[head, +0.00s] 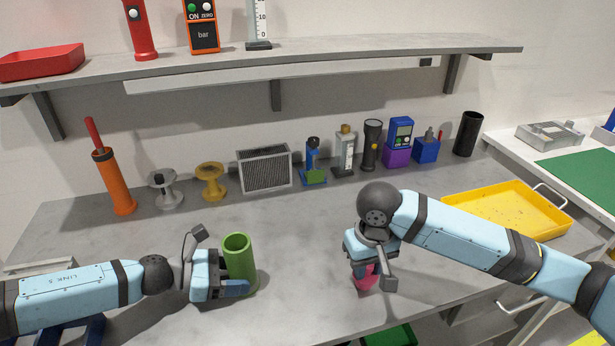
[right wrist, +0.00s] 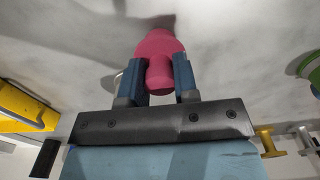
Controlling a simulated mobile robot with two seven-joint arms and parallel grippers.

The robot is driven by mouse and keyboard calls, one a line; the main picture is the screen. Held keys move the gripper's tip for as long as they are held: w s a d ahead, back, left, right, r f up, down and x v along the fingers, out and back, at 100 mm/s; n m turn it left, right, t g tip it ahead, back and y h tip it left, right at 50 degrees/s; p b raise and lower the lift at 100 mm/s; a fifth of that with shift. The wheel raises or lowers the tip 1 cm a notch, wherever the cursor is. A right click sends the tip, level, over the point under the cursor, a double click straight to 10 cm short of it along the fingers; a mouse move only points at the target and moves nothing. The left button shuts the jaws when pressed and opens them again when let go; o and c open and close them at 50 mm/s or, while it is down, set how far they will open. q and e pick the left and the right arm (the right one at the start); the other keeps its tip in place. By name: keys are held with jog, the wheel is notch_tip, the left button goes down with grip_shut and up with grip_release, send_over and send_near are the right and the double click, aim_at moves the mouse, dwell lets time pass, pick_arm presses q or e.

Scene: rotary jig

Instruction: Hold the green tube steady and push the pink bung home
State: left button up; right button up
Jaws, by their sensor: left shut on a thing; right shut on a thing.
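The green tube (head: 238,256) stands upright on the grey bench, its open mouth facing up. My left gripper (head: 238,287) is shut on the tube low on its side. The pink bung (head: 365,280) is to the right of the tube, apart from it. My right gripper (head: 363,270) is shut on the bung from above. In the right wrist view the bung (right wrist: 160,60) sits between the two blue fingers (right wrist: 160,80), its wider end pointing away from the gripper. A bit of the green tube (right wrist: 312,70) shows at that view's right edge.
An orange cylinder (head: 114,182), spools (head: 211,182), a grey vent box (head: 264,170) and several instruments line the back of the bench. A yellow tray (head: 520,222) lies at the right. The bench between tube and bung is clear.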

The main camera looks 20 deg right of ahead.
jog(key=w+a+r, duration=0.3)
jog(key=a+r, duration=0.6)
jog(key=a, duration=0.3)
jog(key=w+a+r, duration=0.4)
jog(key=a+r, duration=0.6)
jog(key=a, duration=0.2)
jog(key=shift+r, duration=0.3)
jog(key=shift+w+a, duration=0.1)
jog(key=shift+f, duration=2.9)
jog(key=shift+f, duration=2.1)
jog(key=o, duration=1)
jog(key=shift+r, duration=0.1)
